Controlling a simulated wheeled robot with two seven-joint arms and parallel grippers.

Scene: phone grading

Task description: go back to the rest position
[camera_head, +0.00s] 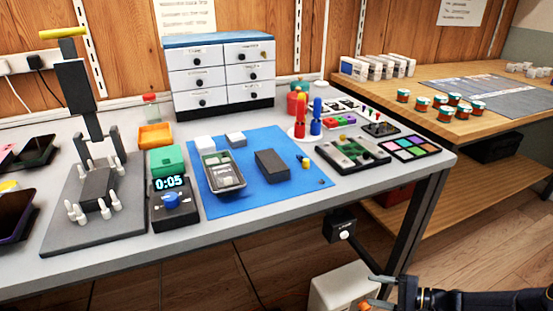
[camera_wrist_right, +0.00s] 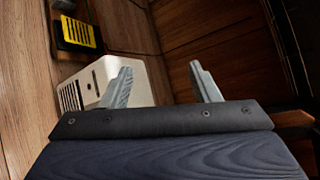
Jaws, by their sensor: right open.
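My right gripper (camera_head: 378,291) is at the lower right of the head view, low in front of the workbench and beside a cream box on the floor. In the right wrist view the gripper (camera_wrist_right: 161,84) has its two grey fingers wide apart with nothing between them. My left gripper does not show in the head view.
The grey workbench (camera_head: 275,220) carries a blue mat (camera_head: 240,202), a phone in a tray (camera_head: 222,172), a timer (camera_head: 174,203), a press stand (camera_head: 85,235) and a drawer cabinet (camera_head: 219,75). A cream box (camera_head: 335,287) stands on the floor. A wooden table (camera_head: 440,80) is at the right.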

